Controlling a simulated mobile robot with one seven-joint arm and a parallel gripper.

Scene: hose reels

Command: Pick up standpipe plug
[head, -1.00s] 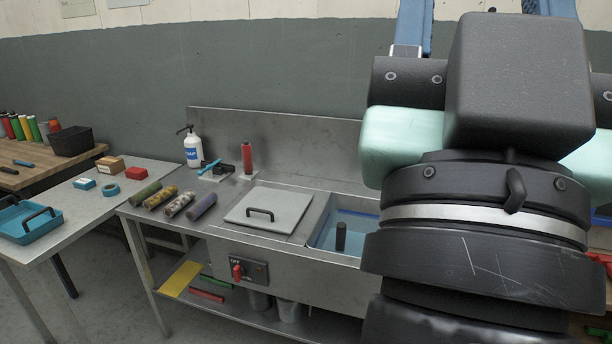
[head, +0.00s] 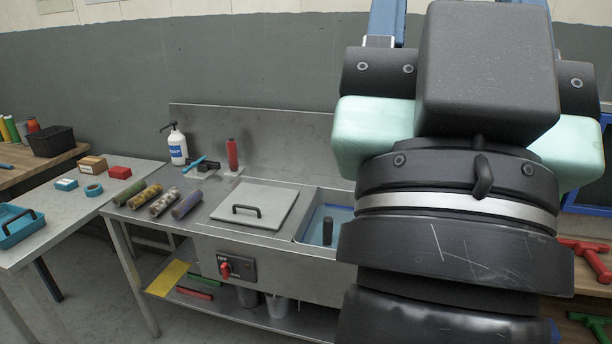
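A dark upright cylinder (head: 328,231), which looks like the standpipe plug, stands in the water of the sink basin (head: 309,229). Its lower end is under the water. The basin is partly covered on its left by a grey lid with a black handle (head: 254,207), and its right part is hidden behind my arm. My arm fills the right half of the view. My gripper is not visible, so I cannot see whether it holds anything.
On the steel counter left of the lid lie several coloured rolls (head: 160,199). Behind them stand a soap bottle (head: 176,145) and a red cylinder (head: 232,154). A red switch (head: 226,269) is on the counter's front. A side table (head: 85,215) stands left. Red pipe parts (head: 587,255) lie right.

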